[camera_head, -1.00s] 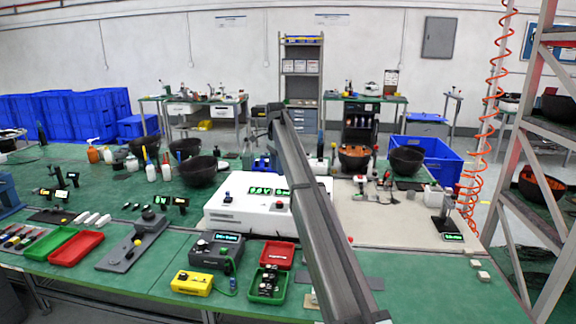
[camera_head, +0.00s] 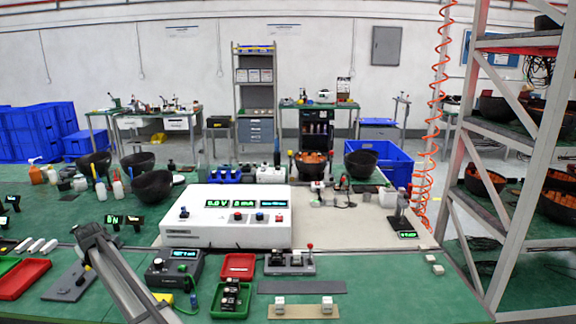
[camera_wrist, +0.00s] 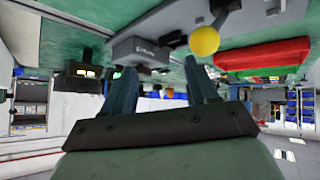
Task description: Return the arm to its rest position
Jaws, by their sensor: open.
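In the head view the fingers are too small to make out.
The white power unit (camera_head: 226,216) stands mid-bench. Red tray (camera_head: 238,266), green tray (camera_head: 231,299) and a grey meter (camera_head: 174,267) sit in front of it. A metal rack (camera_head: 520,180) with black bowls stands at the right. The beige mat (camera_head: 350,222) has bare room.

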